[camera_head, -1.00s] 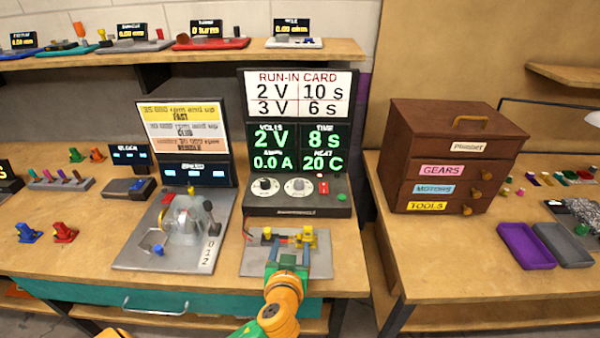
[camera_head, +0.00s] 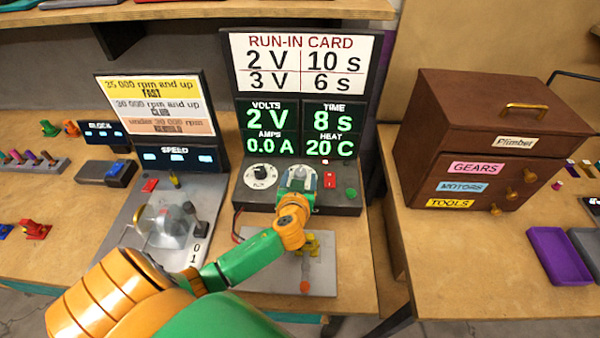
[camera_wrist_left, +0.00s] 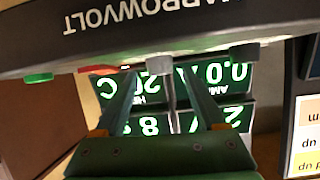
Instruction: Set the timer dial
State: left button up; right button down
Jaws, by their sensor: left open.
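The timer dial (camera_head: 297,184) is on the front panel of the black supply box (camera_head: 335,201), right of the volts dial (camera_head: 260,176). My left gripper (camera_head: 298,180) is over the timer dial and hides part of it. In the left wrist view, the grey dial knob (camera_wrist_left: 164,78) stands between the two open fingers, with a gap on each side. The screen (camera_head: 328,117) reads 8 s for time, 2 V, 0.0 A and 20 C. The run-in card (camera_head: 303,67) shows 2 V with 10 s and 3 V with 6 s. My right gripper is not in view.
A red switch (camera_head: 330,180) and a green button (camera_head: 351,192) sit right of the timer dial. A plate (camera_head: 318,280) with yellow clamps lies in front of the box, partly under my arm. A speed tester (camera_head: 133,219) stands left; a wooden drawer chest (camera_head: 440,150) stands right.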

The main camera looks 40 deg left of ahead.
pick_arm(q)
jog(key=shift+x, duration=1.1)
jog(key=shift+s+d, duration=0.1)
jog(key=shift+s, duration=0.05)
jog(key=shift+c, duration=0.4)
jog(key=shift+s, duration=0.1)
jog(key=c, duration=0.4)
grip_shut()
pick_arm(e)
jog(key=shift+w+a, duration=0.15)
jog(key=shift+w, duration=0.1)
pick_arm(q)
jog(key=shift+m+h, duration=0.3)
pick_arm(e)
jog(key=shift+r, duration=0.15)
pick_arm(q)
jog(key=m+h, duration=0.1)
jog(key=m+t+h+p, duration=0.1)
jog(key=shift+s+a+r+h, duration=0.1)
jog(key=shift+a+h, duration=0.15)
jog(key=shift+h, duration=0.15)
jog(key=shift+a+m+t+h+p, duration=0.2)
jog(key=shift+m+t+h+p, duration=0.25)
jog(key=shift+m+h, duration=1.05)
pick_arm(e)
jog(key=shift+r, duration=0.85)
